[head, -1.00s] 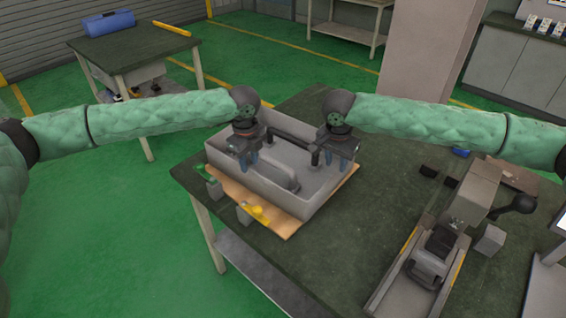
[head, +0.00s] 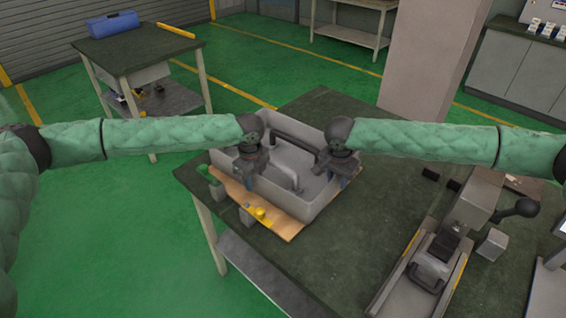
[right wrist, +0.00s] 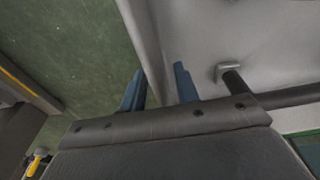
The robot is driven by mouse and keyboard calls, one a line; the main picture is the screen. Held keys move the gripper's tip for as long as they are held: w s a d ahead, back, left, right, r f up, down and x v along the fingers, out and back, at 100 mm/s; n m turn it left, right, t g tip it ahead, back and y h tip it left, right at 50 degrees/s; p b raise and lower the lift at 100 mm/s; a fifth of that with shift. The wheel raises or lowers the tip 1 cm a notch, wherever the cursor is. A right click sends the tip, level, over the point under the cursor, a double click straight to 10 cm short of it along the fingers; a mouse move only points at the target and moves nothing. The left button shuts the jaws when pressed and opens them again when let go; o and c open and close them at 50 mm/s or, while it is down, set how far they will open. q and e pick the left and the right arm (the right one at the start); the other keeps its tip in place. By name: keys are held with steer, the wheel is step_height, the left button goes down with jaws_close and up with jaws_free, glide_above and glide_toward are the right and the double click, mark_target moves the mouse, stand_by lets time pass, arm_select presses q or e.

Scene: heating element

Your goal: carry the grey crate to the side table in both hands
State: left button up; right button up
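The grey crate (head: 318,200) sits on the dark green workbench, over a tan board, in the head view. My left gripper (head: 252,176) is down at the crate's left part; its fingers are mostly hidden, so its opening is unclear. My right gripper (head: 338,184) is low at the crate's right wall. In the right wrist view its blue fingers (right wrist: 160,82) stand apart, with the crate's wall (right wrist: 142,35) running between them. A gap shows, so it looks open. The likely side table (head: 135,52) stands at the far left.
A blue toolbox (head: 113,22) and a yellow bar (head: 176,30) are on the side table. Green floor separates it from the workbench (head: 300,270). Small green and yellow items (head: 262,213) lie by the crate. A grey machine (head: 435,262) stands right. A pillar (head: 425,60) rises behind.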

arm_select(q)
steer(key=shift+f, duration=0.2)
arm_select(e)
steer(key=shift+f, duration=0.15)
arm_select(q)
jaws_close()
arm_select(e)
jaws_close()
arm_select(q)
steer(key=shift+r, duration=0.15)
stand_by(0.9)
